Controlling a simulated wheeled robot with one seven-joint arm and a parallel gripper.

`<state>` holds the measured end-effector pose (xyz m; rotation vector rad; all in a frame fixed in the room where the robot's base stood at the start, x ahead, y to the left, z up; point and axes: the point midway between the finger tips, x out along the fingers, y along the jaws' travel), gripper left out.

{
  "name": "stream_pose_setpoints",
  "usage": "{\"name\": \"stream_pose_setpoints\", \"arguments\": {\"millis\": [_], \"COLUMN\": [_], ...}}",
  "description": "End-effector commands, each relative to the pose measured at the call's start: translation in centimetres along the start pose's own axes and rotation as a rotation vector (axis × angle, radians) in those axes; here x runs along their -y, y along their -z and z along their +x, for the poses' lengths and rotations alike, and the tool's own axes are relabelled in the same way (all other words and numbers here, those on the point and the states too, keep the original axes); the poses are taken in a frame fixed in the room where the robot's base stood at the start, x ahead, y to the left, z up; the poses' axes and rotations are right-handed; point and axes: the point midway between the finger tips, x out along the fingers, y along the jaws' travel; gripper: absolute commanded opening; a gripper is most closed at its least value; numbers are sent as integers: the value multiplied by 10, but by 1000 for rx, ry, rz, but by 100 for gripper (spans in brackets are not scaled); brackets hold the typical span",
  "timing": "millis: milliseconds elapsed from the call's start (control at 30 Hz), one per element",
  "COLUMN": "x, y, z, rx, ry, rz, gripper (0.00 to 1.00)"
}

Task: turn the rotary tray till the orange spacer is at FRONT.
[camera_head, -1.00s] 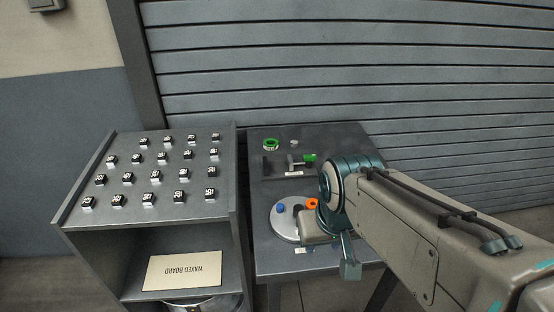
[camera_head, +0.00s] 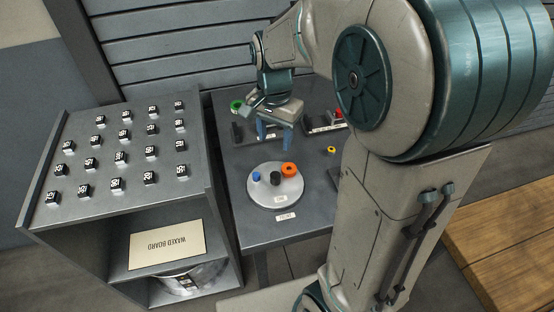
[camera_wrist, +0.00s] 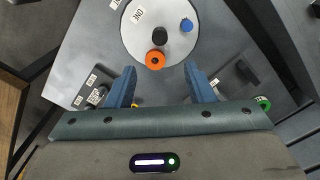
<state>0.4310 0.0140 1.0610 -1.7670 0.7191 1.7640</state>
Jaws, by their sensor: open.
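The rotary tray (camera_head: 262,192) is a pale round disc on the grey table. On it stand an orange spacer (camera_head: 289,168), a black piece (camera_head: 275,179) and a blue piece (camera_head: 256,176). The orange spacer is at the tray's back right, away from the small label (camera_head: 286,216) on the table at the tray's near side. My gripper (camera_head: 274,138) is open and empty behind the tray, its blue fingers pointing down. In the wrist view, the orange spacer (camera_wrist: 156,60) lies just beyond the gap between the fingers (camera_wrist: 161,80), not between them.
A green ring (camera_head: 236,105) and dark fixtures stand at the table's back; a yellow ring (camera_head: 331,149) lies right of the tray. A cabinet (camera_head: 110,205) with several small labelled blocks is at left, holding a waxed board sign (camera_head: 167,244). My arm hides the table's right side.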

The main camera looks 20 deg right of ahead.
Motion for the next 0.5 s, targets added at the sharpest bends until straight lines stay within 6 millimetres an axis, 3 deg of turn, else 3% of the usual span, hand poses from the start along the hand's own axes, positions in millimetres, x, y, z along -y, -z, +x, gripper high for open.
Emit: {"name": "stream_pose_setpoints", "arguments": {"millis": [167, 500], "x": [0, -1], "y": [1, 1], "z": [18, 89], "rx": [4, 4], "ry": [-8, -9], "rz": [14, 12], "gripper": [48, 48]}}
